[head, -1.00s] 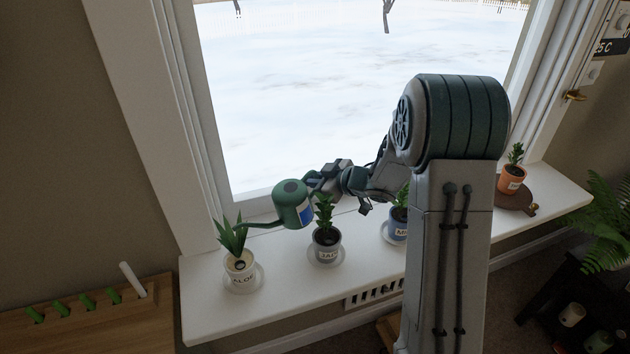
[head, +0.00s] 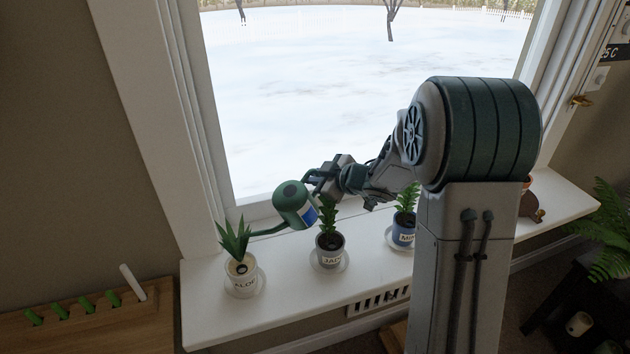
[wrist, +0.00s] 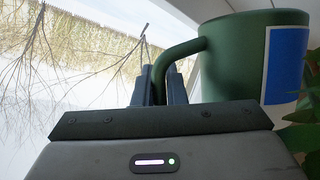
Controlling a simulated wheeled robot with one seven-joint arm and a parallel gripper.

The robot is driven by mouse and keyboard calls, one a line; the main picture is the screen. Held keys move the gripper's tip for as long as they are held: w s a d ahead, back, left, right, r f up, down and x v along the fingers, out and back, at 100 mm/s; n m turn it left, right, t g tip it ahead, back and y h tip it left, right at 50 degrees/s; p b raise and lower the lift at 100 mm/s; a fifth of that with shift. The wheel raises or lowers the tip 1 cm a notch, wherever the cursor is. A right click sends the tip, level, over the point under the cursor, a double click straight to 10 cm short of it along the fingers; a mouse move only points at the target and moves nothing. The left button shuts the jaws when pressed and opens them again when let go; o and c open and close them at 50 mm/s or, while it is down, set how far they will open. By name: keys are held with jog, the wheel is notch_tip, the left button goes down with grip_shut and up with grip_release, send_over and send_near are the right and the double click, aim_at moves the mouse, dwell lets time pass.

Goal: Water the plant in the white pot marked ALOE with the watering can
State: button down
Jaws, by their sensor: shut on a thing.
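The white pot marked ALOE (head: 241,283) stands on a clear saucer at the left end of the sill, with a spiky green plant (head: 235,239) in it. My gripper (head: 322,183) is shut on the handle of the green watering can (head: 291,203), which has a blue and white label. The can is held in the air, tilted, with its spout pointing left and its tip at the aloe's leaves. Whether water flows cannot be seen. In the wrist view, my gripper (wrist: 160,88) has its fingers around the handle of the can (wrist: 240,55).
A grey-banded pot (head: 328,254) stands below and right of the can, its plant close to it. A blue pot (head: 402,234) is farther right on the white sill (head: 305,290). The window is behind. A wooden surface (head: 90,325) with green pegs lies at lower left.

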jog(key=shift+s+a+r+n+t+h+b, duration=0.35)
jog(key=shift+s+a+r+n+t+h, duration=0.4)
jog(key=shift+r, duration=1.85)
jog(key=shift+s+a+r+n+t+h+b, duration=0.25)
jog(key=shift+s+a+r+n, duration=0.5)
jog(key=shift+r, duration=1.85)
jog(key=w+d+f+m+g+y+p, duration=0.1)
jog(key=w+d+f+m+y+p, duration=0.1)
jog(key=f, duration=0.4)
jog(key=w+d+f+m+g+y+p, duration=0.2)
jog(key=w+d+f+m+p, duration=0.1)
jog(key=f, duration=0.3)
jog(key=shift+w+d+m+p, duration=0.35)
jog(key=shift+d+m+p, duration=0.15)
jog(key=shift+m+p, duration=0.15)
